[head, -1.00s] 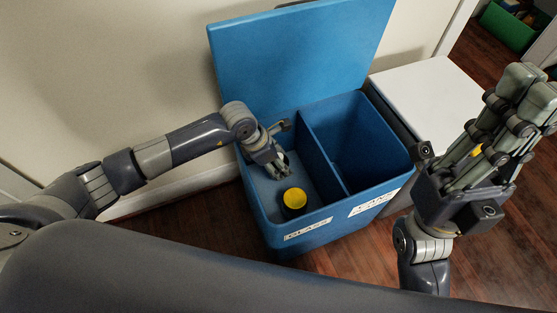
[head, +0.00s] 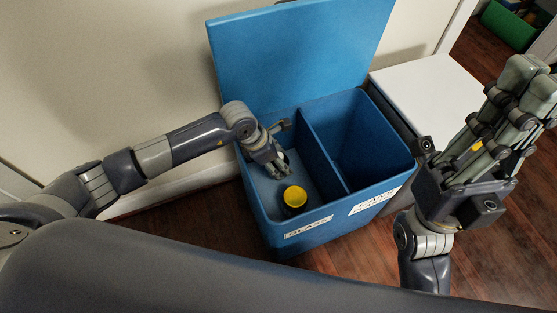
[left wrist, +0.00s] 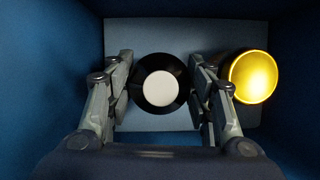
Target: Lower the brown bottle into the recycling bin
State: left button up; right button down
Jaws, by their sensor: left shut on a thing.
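The recycling bin (head: 312,229) is blue, with its lid up and a divider between two compartments. The left compartment has a label reading GLASS. My left gripper (head: 280,168) reaches down into that compartment. In the left wrist view, my left gripper (left wrist: 163,92) is shut on the brown bottle (left wrist: 142,92), which looks nearly black with a white round top and is seen from above, between the fingers. In the head view the bottle is hidden by the hand. My right gripper (head: 507,108) is raised at the right, away from the bin; its finger opening is unclear.
A yellow-topped dark container (head: 294,197) stands in the glass compartment, close to the right finger in the left wrist view (left wrist: 252,76). The right compartment (head: 352,135) looks empty. A white-topped box (head: 430,95) stands beside the bin, and a green crate (head: 510,25) is farther back.

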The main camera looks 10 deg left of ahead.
pick_arm(q)
jog(key=o, duration=1.2)
